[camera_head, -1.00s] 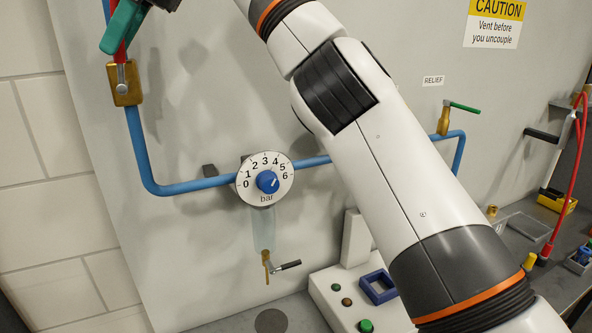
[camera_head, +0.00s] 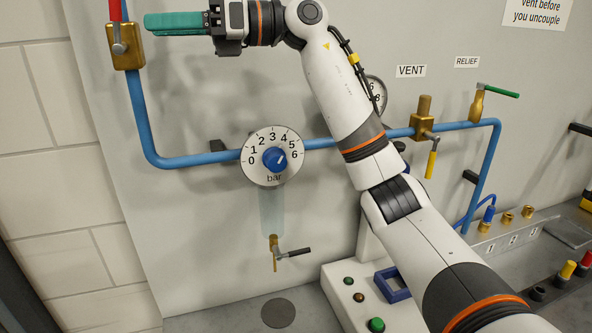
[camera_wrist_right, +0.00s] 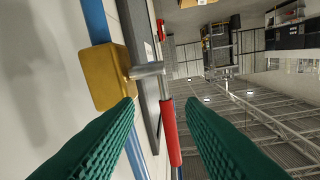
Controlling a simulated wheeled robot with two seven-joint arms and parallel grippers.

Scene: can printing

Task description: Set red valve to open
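The red valve has a brass body (camera_head: 126,46) at the upper left of the head view, on the blue pipe. Its red handle (camera_head: 114,10) points up from the silver stem, and its top is cut off by the frame. My right gripper (camera_head: 147,22), with green fingers, points left and stands to the right of the handle, apart from it in the picture. In the right wrist view the green fingers are apart (camera_wrist_right: 160,106), and the red handle (camera_wrist_right: 170,132) shows in the gap ahead of them. The brass body (camera_wrist_right: 105,77) is left of that gap. My left gripper is out of view.
A bar gauge (camera_head: 271,156) sits on the pipe below. A small drain tap (camera_head: 275,252) is under it. A yellow-handled VENT valve (camera_head: 431,160) and a green-handled RELIEF valve (camera_head: 495,92) are to the right. Bare panel lies below my right gripper.

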